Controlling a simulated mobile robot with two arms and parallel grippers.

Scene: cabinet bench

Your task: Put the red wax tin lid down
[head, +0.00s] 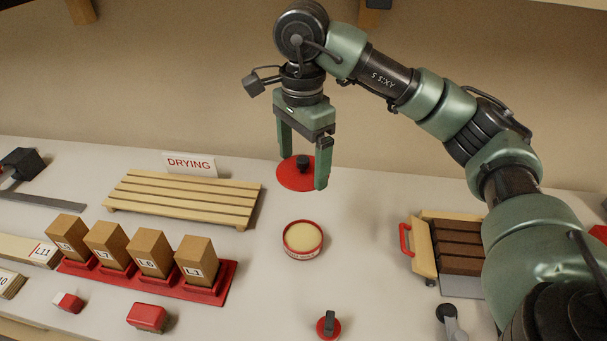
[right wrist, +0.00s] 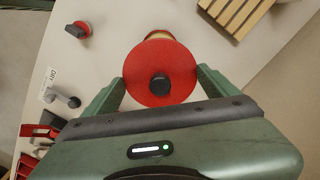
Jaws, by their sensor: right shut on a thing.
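The red wax tin lid (head: 296,178) is a flat red disc with a black knob. My right gripper (head: 304,172) is shut on the lid by its rim, one finger on each side. In the right wrist view, the lid (right wrist: 160,72) lies between the fingertips, knob facing the camera. The open wax tin (head: 303,239), round with a red rim and pale wax, stands on the bench in front of the lid. It is mostly hidden behind the lid in the right wrist view. The lid looks raised above the bench, but its height is hard to tell. My left gripper is out of view.
A slatted wooden rack (head: 185,196) with a DRYING sign (head: 190,164) stands left. A red tray (head: 147,283) holds several labelled brown blocks. A wooden holder with dark bars (head: 450,245) is right. A red-and-black knob (head: 328,325) is in front. Bench around the tin is clear.

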